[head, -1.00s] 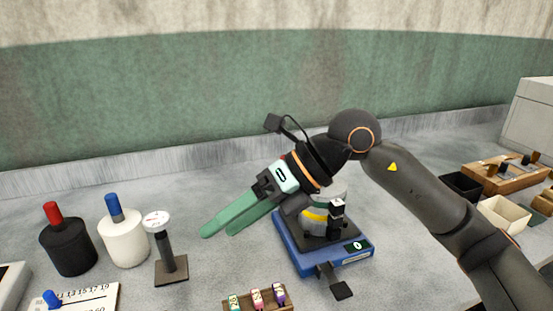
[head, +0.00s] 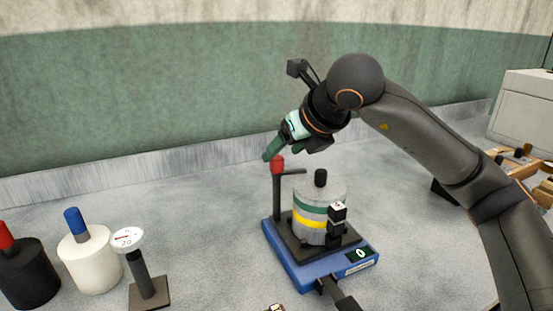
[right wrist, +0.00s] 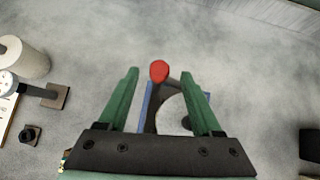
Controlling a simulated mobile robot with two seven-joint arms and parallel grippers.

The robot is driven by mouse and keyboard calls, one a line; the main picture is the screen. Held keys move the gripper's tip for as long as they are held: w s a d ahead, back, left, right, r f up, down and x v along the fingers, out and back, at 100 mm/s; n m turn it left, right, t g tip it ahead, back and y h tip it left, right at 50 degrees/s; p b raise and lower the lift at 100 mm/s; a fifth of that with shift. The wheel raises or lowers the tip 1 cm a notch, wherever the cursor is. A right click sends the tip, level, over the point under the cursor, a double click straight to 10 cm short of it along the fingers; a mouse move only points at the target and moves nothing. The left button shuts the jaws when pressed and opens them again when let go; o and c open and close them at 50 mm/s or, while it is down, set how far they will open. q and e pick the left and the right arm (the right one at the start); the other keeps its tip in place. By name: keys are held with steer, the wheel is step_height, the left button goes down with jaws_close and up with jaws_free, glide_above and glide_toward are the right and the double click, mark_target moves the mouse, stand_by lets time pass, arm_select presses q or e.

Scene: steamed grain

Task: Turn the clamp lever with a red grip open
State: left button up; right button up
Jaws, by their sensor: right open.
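The clamp lever's red grip (head: 277,164) stands on a dark post at the back left of a blue-based device (head: 290,262). A dark arm reaches from the post toward a grey cylinder (head: 306,204) with green and yellow bands. In the right wrist view the red grip (right wrist: 159,71) shows between the two open green fingers (right wrist: 165,85), apart from both. My left gripper is out of view.
A gauge on a stand (head: 142,268), a white bottle with a blue top (head: 90,262) and a black bottle with a red top (head: 28,274) stand at the left. A pale box (head: 525,110) is at the back right. The counter behind the device is clear.

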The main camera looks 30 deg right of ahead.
mark_target(277, 157)
steer(key=shift+x, duration=2.35)
jaws_close()
